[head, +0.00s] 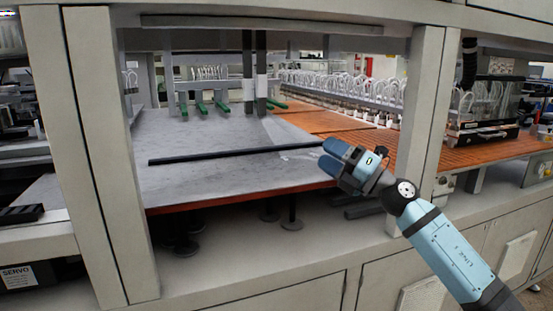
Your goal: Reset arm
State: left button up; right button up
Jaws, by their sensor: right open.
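My right arm comes in from the lower right in the head view. Its light-blue gripper (333,157) is at the front right corner of the grey layup table. The gripper points left and away from me, in front of the frame opening. Its fingers are open and nothing shows between them. Whether it touches the table edge cannot be told. My left gripper is not in view.
A grey table (200,180) carries a long dark bar (235,153). Green-tipped fixtures (202,107) hang above its back. Pale posts (98,150) and (418,110) frame the opening. An orange slatted surface (440,150) lies right. Cabinets (430,262) stand below.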

jog(key=s+d+f+m+t+h, duration=0.2)
jog(key=s+f+m+h, duration=0.25)
jog(key=f+m, duration=0.5)
jog(key=s+d+f+m+t+h, duration=0.15)
jog(key=s+f+m+h, duration=0.45)
jog(key=f, duration=0.7)
jog(key=s+d+f+m+t+h, duration=0.1)
jog(key=s+f+m+t+h, duration=0.15)
jog(key=f+m, duration=0.75)
jog(key=s+d+f+m+g+h, duration=0.3)
jog(key=s+f+m+g, duration=0.4)
jog(key=s+f, duration=1.45)
pick_arm(q)
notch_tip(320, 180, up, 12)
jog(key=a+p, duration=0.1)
jog(key=p, duration=1.3)
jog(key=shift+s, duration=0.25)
pick_arm(e)
jog(key=s+r, duration=0.3)
jog(key=r, duration=1)
jog(key=shift+s+d, duration=0.3)
jog(key=shift+s, duration=0.05)
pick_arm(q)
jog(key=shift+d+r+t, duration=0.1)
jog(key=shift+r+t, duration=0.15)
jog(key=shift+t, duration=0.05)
pick_arm(e)
jog(key=shift+r, duration=0.1)
jog(key=shift+c, duration=0.2)
